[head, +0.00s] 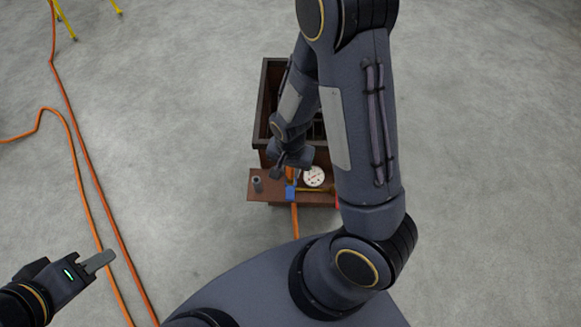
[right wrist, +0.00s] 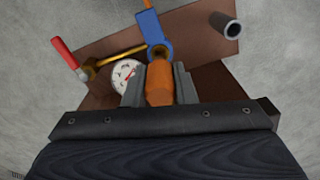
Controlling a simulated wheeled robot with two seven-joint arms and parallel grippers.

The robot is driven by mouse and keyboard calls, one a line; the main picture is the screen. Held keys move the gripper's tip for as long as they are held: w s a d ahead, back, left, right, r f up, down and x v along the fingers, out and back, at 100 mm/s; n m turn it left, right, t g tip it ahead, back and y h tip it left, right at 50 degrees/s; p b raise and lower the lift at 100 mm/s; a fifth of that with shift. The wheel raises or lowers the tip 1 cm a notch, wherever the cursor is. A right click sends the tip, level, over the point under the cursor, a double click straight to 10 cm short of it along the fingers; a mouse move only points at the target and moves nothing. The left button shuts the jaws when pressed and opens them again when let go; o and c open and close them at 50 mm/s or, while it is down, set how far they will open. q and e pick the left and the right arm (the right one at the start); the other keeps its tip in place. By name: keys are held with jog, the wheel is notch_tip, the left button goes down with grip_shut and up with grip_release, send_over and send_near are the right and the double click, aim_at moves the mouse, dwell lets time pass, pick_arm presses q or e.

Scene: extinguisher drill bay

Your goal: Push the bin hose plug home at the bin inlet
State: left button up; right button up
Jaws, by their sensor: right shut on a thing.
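My right gripper (right wrist: 158,88) is shut on the orange body of the bin hose plug (right wrist: 160,85), with one grey finger on each side. A blue block (right wrist: 155,38) adjoins the far end of the orange body, and the orange hose (right wrist: 146,4) shows beyond it. A brass pipe (right wrist: 118,57) meets or passes close by the blue block. I cannot tell where the inlet mouth is or how deep the plug sits. In the head view my right gripper (head: 288,170) is over the bin's brown shelf (head: 270,193). My left gripper (head: 100,262) is at lower left, away from the bin, its finger gap hidden.
A round white gauge (head: 313,176) and a grey pipe stub (head: 257,184) are on the shelf. A red lever (right wrist: 67,57) is at the brass pipe's end. The dark bin (head: 263,95) stands behind, partly hidden by my right arm. Orange hoses (head: 82,180) cross the floor at left.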

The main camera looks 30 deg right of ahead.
jog(key=shift+f, duration=0.15)
dwell(0.5)
jog(key=shift+f+b, duration=1.05)
jog(key=shift+f, duration=0.05)
jog(key=shift+f+b, duration=0.6)
jog(key=shift+f, duration=0.15)
dwell(0.7)
jog(key=o, duration=1.1)
jog(key=shift+r, duration=0.1)
